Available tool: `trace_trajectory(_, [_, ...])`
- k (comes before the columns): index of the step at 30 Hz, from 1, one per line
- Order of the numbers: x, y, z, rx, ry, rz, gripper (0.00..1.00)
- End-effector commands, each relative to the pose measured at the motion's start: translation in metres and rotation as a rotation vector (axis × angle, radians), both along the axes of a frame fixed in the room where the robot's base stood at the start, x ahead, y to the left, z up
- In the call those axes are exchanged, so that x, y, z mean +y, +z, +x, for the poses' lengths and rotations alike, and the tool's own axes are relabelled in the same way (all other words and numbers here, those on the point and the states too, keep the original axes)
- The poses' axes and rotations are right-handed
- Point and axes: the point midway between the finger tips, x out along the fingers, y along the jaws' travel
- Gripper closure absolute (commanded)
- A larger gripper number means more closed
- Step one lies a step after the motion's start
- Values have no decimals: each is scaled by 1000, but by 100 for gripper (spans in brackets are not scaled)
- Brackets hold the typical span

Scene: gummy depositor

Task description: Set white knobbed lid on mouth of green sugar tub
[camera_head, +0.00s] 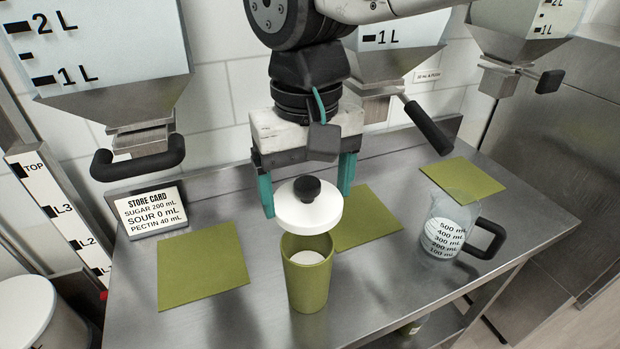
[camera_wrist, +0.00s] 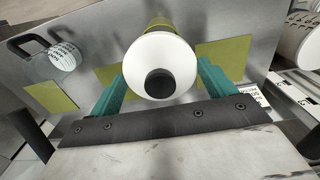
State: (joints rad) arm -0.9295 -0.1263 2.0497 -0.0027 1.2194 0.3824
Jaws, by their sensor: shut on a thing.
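The white lid (camera_head: 307,214) with a black knob (camera_head: 306,188) is between the teal fingers of my gripper (camera_head: 306,195), which is shut on it. The green sugar tub (camera_head: 308,283) stands upright on the steel table, with white contents showing inside its open mouth. The lid is just above the tub's back rim and hides part of it; I cannot tell whether they touch. In the wrist view the lid (camera_wrist: 160,55) sits between the fingers (camera_wrist: 160,85) and covers most of the tub (camera_wrist: 158,23).
Green mats lie left (camera_head: 203,266), behind (camera_head: 366,217) and at the back right (camera_head: 462,179). A measuring jug (camera_head: 443,232) with a black handle stands at the right. A store card (camera_head: 151,211) stands at the back left. Hoppers with black handles (camera_head: 138,158) hang above the table.

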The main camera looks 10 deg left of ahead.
Motion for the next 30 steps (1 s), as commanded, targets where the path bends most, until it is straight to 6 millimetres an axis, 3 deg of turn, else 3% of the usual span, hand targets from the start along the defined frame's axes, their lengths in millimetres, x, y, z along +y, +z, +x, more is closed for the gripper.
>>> trace_trajectory(5, [0, -6, -1, 2, 2, -1, 59])
trace_trajectory(21, [-1, -56, -1, 1, 0, -1, 59])
trace_trajectory(30, [-1, -63, -1, 0, 0, 1, 59])
